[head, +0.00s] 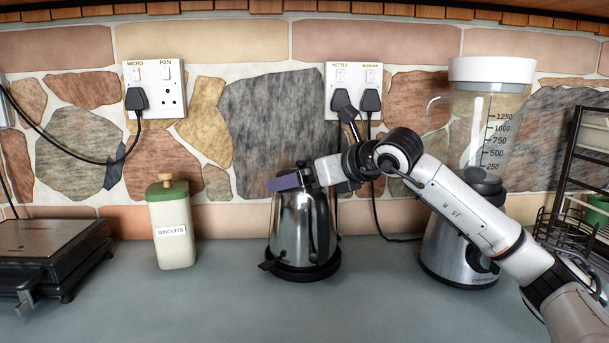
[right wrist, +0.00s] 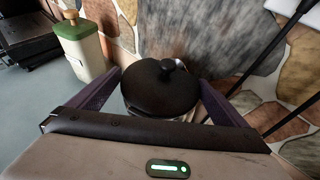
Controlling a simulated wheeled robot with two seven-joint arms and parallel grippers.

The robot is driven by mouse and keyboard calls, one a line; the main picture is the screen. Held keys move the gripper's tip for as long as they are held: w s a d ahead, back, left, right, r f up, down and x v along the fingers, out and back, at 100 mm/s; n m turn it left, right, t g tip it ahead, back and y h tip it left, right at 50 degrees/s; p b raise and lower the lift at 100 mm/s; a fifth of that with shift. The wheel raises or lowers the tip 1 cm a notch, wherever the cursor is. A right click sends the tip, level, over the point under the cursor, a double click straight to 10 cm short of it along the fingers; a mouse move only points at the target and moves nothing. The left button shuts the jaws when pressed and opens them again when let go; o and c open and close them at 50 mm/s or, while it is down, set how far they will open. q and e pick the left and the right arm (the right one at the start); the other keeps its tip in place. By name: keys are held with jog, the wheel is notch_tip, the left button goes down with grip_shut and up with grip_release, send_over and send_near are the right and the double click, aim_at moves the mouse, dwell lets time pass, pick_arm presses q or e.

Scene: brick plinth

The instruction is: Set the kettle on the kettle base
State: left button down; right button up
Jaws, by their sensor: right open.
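The steel kettle (head: 290,230) stands upright on the counter's middle, its black handle on the right side. Its bottom is at the black kettle base (head: 303,272), and I see no gap between them. My right gripper (head: 290,181) is at the top of the kettle, its purple fingers open. In the right wrist view the kettle's black lid (right wrist: 160,88) lies between the two spread fingers. I cannot tell whether either finger touches the kettle. My left gripper is not in view.
A biscuits tin (head: 172,225) stands left of the kettle, and a black grill (head: 45,262) is at the far left. A blender (head: 462,240) stands right, behind my arm, near a dark rack (head: 570,190). The front counter (head: 215,310) is clear.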

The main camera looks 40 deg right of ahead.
jog(key=shift+s+r+b, duration=0.3)
jog(key=shift+s+b, duration=0.35)
jog(key=shift+b, duration=0.2)
jog(key=shift+s+a+r+b, duration=0.1)
jog(key=shift+s+r+b, duration=0.15)
jog(key=shift+s+b, duration=0.35)
jog(key=shift+s+r+b, duration=0.3)
jog(key=shift+s+b, duration=0.3)
jog(key=shift+s, duration=0.05)
pick_arm(q)
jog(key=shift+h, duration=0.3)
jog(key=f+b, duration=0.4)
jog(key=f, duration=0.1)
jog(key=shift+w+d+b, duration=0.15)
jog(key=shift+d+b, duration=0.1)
jog(key=shift+b, duration=0.05)
pick_arm(e)
jog(key=v, duration=0.7)
jog(key=shift+r, duration=0.15)
